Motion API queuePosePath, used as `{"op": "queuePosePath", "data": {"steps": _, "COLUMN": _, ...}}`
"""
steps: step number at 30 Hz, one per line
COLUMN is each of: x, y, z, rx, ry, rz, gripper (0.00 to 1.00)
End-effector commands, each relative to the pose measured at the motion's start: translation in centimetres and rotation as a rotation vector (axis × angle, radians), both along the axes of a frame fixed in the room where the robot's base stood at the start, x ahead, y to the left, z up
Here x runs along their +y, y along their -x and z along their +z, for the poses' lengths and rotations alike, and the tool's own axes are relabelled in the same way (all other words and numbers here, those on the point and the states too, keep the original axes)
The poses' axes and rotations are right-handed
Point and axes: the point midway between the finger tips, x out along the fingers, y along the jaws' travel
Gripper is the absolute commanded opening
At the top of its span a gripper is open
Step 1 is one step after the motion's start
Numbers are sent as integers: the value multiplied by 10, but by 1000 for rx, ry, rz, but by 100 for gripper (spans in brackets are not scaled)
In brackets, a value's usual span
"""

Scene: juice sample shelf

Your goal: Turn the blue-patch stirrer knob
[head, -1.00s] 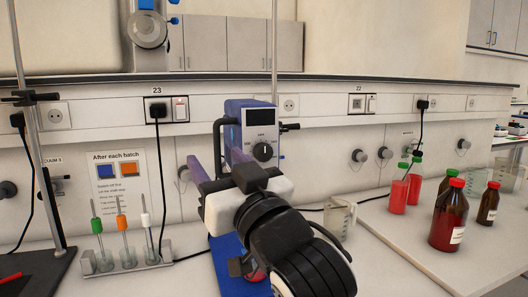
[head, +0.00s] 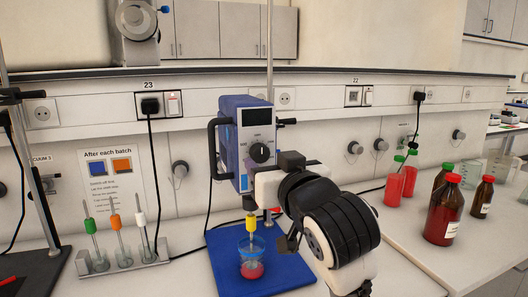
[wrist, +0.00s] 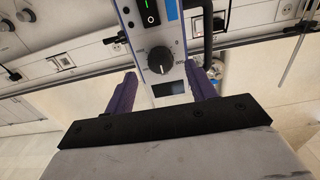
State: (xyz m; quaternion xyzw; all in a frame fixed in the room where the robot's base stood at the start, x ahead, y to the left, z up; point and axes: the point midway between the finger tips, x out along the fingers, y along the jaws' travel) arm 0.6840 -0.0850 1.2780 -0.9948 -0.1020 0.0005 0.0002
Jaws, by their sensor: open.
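The stirrer (head: 245,120) is a blue unit with a pale front panel, a dark display and a round black knob (head: 261,153) with a white mark. The knob also shows in the wrist view (wrist: 160,58), below a blue patch (wrist: 172,9) and a green-lit switch. In the head view a small blue patch (head: 244,183) is low on the panel. My gripper (wrist: 161,76) has its two purple fingers apart, one on each side of the knob in the wrist view. I see no contact with the knob.
Below the stirrer, a beaker (head: 251,250) with red liquid and a yellow-collared shaft stands on a blue base (head: 290,267). A rack (head: 152,260) with coloured-handled tools is on the left. Red bottles (head: 447,211) stand on the right. A stand rod rises behind.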

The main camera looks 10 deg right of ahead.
Motion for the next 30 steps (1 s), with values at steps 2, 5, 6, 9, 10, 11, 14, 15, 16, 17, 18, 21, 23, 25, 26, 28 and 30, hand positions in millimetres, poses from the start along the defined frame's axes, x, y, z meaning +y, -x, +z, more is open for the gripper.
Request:
{"op": "queuePosePath", "data": {"steps": 2, "x": 3, "y": -14, "z": 1, "rx": 3, "ry": -1, "rz": 2, "gripper": 56}}
{"op": "queuePosePath", "data": {"steps": 5, "x": 5, "y": -26, "z": 1, "rx": 2, "ry": -2, "rz": 1, "gripper": 56}}
{"op": "queuePosePath", "data": {"steps": 6, "x": 6, "y": -30, "z": 1, "rx": 1, "ry": -2, "rz": 1, "gripper": 56}}
{"op": "queuePosePath", "data": {"steps": 9, "x": 8, "y": -36, "z": 0, "rx": 1, "ry": 0, "rz": 1, "gripper": 56}}
{"op": "queuePosePath", "data": {"steps": 10, "x": 8, "y": -37, "z": 0, "rx": 0, "ry": 1, "rz": 1, "gripper": 56}}
{"op": "queuePosePath", "data": {"steps": 11, "x": 8, "y": -37, "z": 0, "rx": 0, "ry": 1, "rz": 1, "gripper": 56}}
{"op": "queuePosePath", "data": {"steps": 14, "x": 8, "y": -38, "z": 0, "rx": -1, "ry": 1, "rz": 0, "gripper": 56}}
{"op": "queuePosePath", "data": {"steps": 15, "x": 8, "y": -38, "z": 0, "rx": -1, "ry": 1, "rz": 0, "gripper": 56}}
{"op": "queuePosePath", "data": {"steps": 16, "x": 8, "y": -38, "z": 0, "rx": -1, "ry": 1, "rz": 0, "gripper": 56}}
{"op": "queuePosePath", "data": {"steps": 17, "x": 8, "y": -38, "z": 0, "rx": -1, "ry": 1, "rz": 0, "gripper": 56}}
{"op": "queuePosePath", "data": {"steps": 18, "x": 8, "y": -38, "z": 0, "rx": -1, "ry": 1, "rz": 0, "gripper": 56}}
{"op": "queuePosePath", "data": {"steps": 21, "x": 8, "y": -38, "z": 0, "rx": -1, "ry": 0, "rz": 0, "gripper": 45}}
{"op": "queuePosePath", "data": {"steps": 23, "x": 8, "y": -38, "z": 0, "rx": -1, "ry": 0, "rz": 0, "gripper": 37}}
{"op": "queuePosePath", "data": {"steps": 25, "x": 8, "y": -38, "z": 0, "rx": -1, "ry": 0, "rz": 0, "gripper": 28}}
{"op": "queuePosePath", "data": {"steps": 26, "x": 8, "y": -38, "z": 0, "rx": -1, "ry": 0, "rz": 0, "gripper": 24}}
{"op": "queuePosePath", "data": {"steps": 28, "x": 8, "y": -38, "z": 0, "rx": -1, "ry": 0, "rz": 0, "gripper": 15}}
{"op": "queuePosePath", "data": {"steps": 30, "x": 8, "y": -38, "z": 0, "rx": -1, "ry": 0, "rz": 0, "gripper": 11}}
